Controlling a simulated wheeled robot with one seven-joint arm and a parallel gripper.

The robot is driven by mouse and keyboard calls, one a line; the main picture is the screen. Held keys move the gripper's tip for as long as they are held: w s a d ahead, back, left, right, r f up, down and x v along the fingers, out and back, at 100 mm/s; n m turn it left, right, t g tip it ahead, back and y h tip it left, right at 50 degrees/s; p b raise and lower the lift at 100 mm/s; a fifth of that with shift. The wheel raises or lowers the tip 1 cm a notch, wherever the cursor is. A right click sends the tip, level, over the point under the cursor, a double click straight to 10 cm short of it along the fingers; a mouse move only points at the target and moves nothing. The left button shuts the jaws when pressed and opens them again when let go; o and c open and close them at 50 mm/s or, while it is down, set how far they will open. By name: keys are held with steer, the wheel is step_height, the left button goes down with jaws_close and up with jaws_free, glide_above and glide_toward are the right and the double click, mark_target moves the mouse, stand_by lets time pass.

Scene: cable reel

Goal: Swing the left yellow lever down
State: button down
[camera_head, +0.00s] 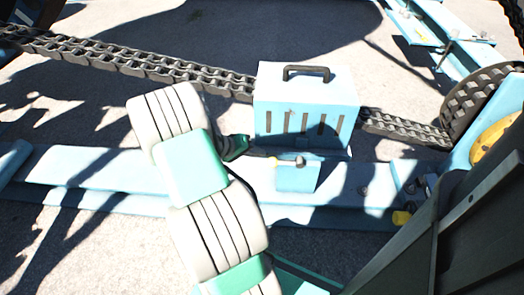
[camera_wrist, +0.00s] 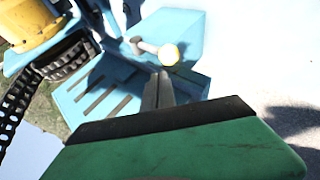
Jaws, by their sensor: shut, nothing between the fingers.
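The left yellow lever (camera_head: 273,157) sits on a small light-blue block below the slotted blue box. It points left, roughly level in the head view, from a round pivot. In the wrist view its pale shaft and yellow-rimmed round end (camera_wrist: 168,54) show just beyond my fingertips. My gripper (camera_head: 250,151) is at the lever's free end, with its fingers together and empty. In the wrist view the closed fingers (camera_wrist: 159,80) point at the lever's end; I cannot tell whether they touch it.
The blue box (camera_head: 305,95) with a dark handle stands directly behind the lever. A chain (camera_head: 150,62) runs behind it to a toothed wheel (camera_head: 478,98) at right. Another yellow knob (camera_head: 401,217) is at the lower right. A blue beam (camera_head: 90,168) lies beneath.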

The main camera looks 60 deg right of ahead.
steer(key=w+a+r+p, duration=0.2)
steer(key=w+a, duration=0.3)
steer(key=a, duration=0.1)
steer(key=shift+w+a+r, duration=0.15)
steer(key=shift+r, duration=0.2)
